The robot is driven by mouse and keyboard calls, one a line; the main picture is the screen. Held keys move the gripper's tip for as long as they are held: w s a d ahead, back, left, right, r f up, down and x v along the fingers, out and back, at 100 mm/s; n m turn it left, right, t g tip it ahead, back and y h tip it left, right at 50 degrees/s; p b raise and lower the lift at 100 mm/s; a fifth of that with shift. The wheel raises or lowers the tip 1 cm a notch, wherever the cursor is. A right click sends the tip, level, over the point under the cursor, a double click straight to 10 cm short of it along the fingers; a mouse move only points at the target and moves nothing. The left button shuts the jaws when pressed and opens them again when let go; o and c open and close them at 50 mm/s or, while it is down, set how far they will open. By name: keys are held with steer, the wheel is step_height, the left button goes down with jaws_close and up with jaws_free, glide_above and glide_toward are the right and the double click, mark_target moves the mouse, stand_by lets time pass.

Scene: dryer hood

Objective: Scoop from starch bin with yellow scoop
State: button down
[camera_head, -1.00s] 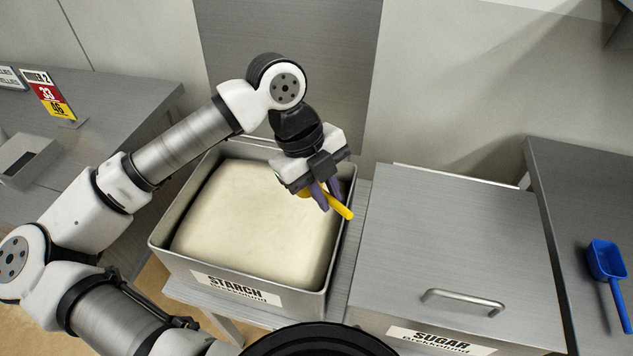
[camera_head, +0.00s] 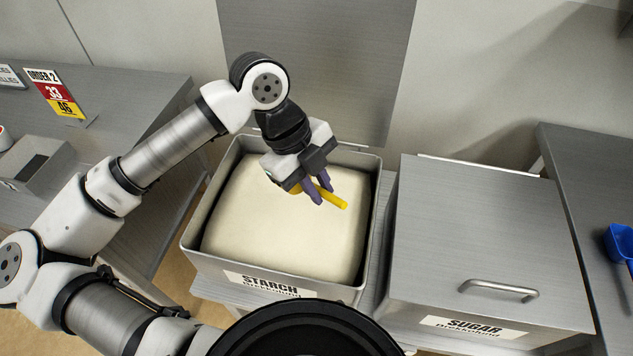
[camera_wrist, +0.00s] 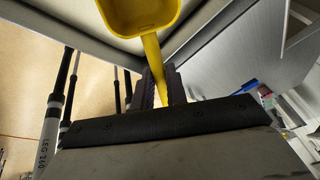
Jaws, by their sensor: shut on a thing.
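The starch bin (camera_head: 193,240) is an open metal box with a STARCH label, filled with a pale, smooth mass of starch (camera_head: 270,225). My gripper (camera_head: 318,192) is over the right half of the bin, shut on the handle of the yellow scoop (camera_head: 333,199). The handle points to the lower right in the head view. The scoop's bowl is mostly hidden behind my fingers there. In the wrist view the yellow scoop (camera_wrist: 140,15) shows its bowl at the top, with the handle running down between my fingers. I see no starch in the visible part of the bowl.
The sugar bin (camera_head: 470,240) stands to the right with its lid closed. A blue scoop (camera_head: 620,243) lies on the right counter. An order sign (camera_head: 57,95) and a grey box (camera_head: 38,165) are on the left counter. A raised metal panel (camera_head: 315,70) stands behind the starch bin.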

steer(key=shift+f+b, duration=0.2)
steer(key=shift+b, duration=0.5)
steer(key=shift+w+a+f, duration=0.1)
steer(key=shift+w+f, duration=0.05)
steer(key=shift+f, duration=0.1)
steer(key=w+a+f+t+y+b, duration=0.1)
steer(key=w+a+f+b, duration=0.15)
steer(key=f+b, duration=0.65)
steer(key=w+a+f+t+b, duration=0.1)
steer(key=w+a+f+b, duration=0.15)
steer(key=f+b, duration=0.7)
steer(key=shift+t+y, duration=0.6)
steer(key=shift+y, duration=0.1)
steer(key=shift+s+d+r+p, duration=0.2)
steer(key=shift+d+r+p, duration=0.25)
steer(key=shift+r, duration=2.3)
steer(key=shift+s+d+r+p, duration=0.25)
steer(key=shift+r+p, duration=0.35)
steer(key=shift+r, duration=2.15)
steer(key=shift+s+d+r+p, duration=0.15)
steer(key=shift+d+r+p, duration=0.3)
steer(key=shift+r, duration=2.3)
